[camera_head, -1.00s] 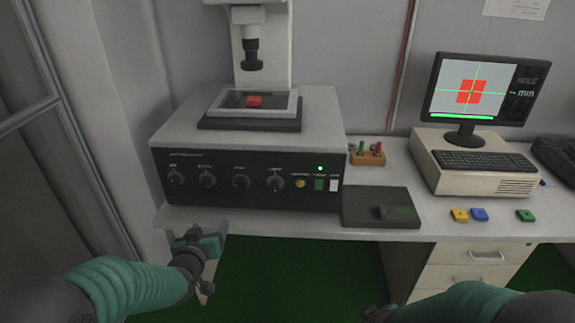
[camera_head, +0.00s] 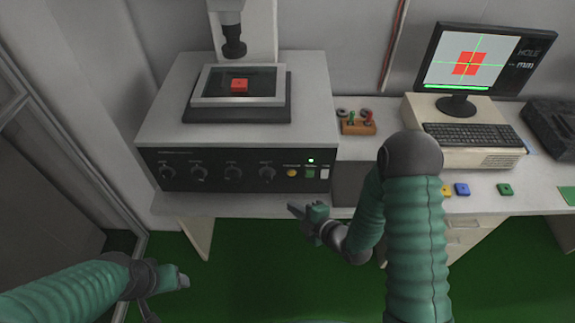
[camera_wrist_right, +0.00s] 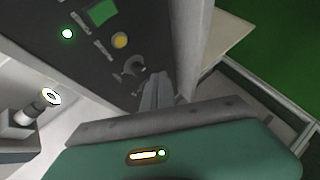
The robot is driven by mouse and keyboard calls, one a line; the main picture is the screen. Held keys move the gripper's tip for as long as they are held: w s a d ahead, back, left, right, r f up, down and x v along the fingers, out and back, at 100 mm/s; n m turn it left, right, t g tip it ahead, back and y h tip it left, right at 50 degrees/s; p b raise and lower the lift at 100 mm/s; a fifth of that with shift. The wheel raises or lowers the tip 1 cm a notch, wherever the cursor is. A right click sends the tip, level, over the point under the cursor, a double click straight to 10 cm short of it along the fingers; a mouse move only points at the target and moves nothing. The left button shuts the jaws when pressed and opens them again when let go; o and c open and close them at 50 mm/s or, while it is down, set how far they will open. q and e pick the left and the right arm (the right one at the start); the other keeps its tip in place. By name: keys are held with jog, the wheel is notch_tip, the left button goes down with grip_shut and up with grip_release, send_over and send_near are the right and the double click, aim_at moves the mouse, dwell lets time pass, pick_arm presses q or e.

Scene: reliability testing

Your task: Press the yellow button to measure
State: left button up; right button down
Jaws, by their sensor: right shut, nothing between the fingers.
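The yellow button (camera_head: 291,173) is on the front panel of the black and grey measuring machine (camera_head: 170,130), left of a green button (camera_head: 310,173) and a white one (camera_head: 324,174). It also shows in the right wrist view (camera_wrist_right: 120,41). My right gripper (camera_head: 296,208) is shut and empty, in front of the panel and below the yellow button in the head view. In the right wrist view its fingers (camera_wrist_right: 155,92) point toward the panel near a knob; I see no contact with the button. My left gripper (camera_head: 183,281) is low at the left, away from the machine; its jaws are unclear.
A red block (camera_head: 239,85) lies on the machine's stage under the lens. A monitor (camera_head: 470,62) shows a red square with a green cross. A wooden block with pegs (camera_head: 357,124) and small coloured pieces (camera_head: 462,190) are on the desk. My right arm covers part of the desk.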

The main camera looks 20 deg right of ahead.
aim_at(292, 174)
jog(key=w+d, duration=0.2)
jog(key=w, duration=0.6)
jog(key=shift+w+d, duration=0.15)
jog(key=shift+w, duration=0.15)
dwell(1.9)
jog(key=shift+w+d, duration=0.15)
jog(key=shift+w, duration=0.2)
jog(key=shift+w+d, duration=0.1)
jog(key=shift+w, duration=0.25)
dwell(0.7)
jog(key=shift+s+a+b, duration=0.25)
jog(key=shift+s+b, duration=0.1)
jog(key=shift+s, duration=0.45)
